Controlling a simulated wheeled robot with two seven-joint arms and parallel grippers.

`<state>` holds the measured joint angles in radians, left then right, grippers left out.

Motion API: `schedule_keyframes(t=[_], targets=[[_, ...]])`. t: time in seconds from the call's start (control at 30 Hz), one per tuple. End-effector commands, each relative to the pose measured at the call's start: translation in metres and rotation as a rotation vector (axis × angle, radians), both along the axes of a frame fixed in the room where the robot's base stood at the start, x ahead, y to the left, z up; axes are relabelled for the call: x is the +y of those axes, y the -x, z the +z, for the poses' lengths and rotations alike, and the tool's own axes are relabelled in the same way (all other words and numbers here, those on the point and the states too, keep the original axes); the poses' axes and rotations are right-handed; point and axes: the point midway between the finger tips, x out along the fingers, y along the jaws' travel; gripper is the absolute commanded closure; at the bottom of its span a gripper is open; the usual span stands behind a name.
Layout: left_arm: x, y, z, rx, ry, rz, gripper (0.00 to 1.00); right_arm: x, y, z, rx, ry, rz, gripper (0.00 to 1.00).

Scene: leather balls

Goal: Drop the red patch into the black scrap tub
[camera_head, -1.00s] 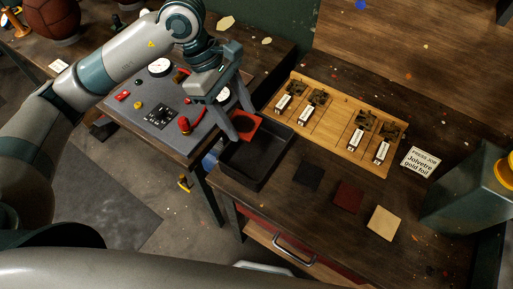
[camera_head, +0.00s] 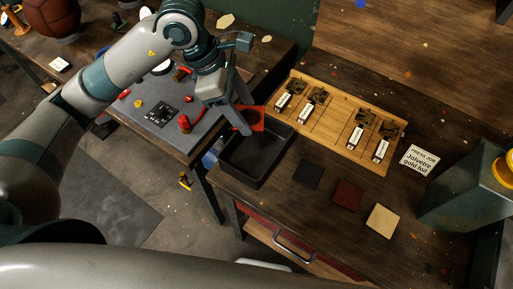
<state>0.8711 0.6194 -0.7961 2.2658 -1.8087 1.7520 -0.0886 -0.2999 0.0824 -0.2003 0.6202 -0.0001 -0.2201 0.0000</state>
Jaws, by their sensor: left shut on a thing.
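My left gripper (camera_head: 246,122) is shut on the bright red patch (camera_head: 256,117), a flat piece partly hidden by the fingers. It holds the patch over the back left part of the black scrap tub (camera_head: 237,176). The tub is a shallow open rectangular box on the dark wooden table, and its visible floor looks empty. The patch looks close to the tub's back rim; I cannot tell its exact height. My right gripper does not show.
A wooden rack (camera_head: 338,118) with several labelled stamps stands behind the tub. Black (camera_head: 307,173), dark red (camera_head: 347,193) and cream (camera_head: 382,220) squares lie to its right. A white card (camera_head: 421,160) and a grey-green machine (camera_head: 462,196) are at right; a control panel (camera_head: 165,110) is left.

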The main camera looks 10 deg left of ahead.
Motion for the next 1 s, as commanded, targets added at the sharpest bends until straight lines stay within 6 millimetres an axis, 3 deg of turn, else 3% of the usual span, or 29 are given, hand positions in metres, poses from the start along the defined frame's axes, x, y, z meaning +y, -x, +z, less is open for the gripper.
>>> schedule_keyframes(t=[0.5,1.0], targets=[[0.0,0.0,-0.047,0.001,0.0,0.0,0.68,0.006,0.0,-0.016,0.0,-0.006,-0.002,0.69],[0.0,0.0,-0.055,0.0,0.0,-0.001,0.68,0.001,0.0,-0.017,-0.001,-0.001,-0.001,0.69]])
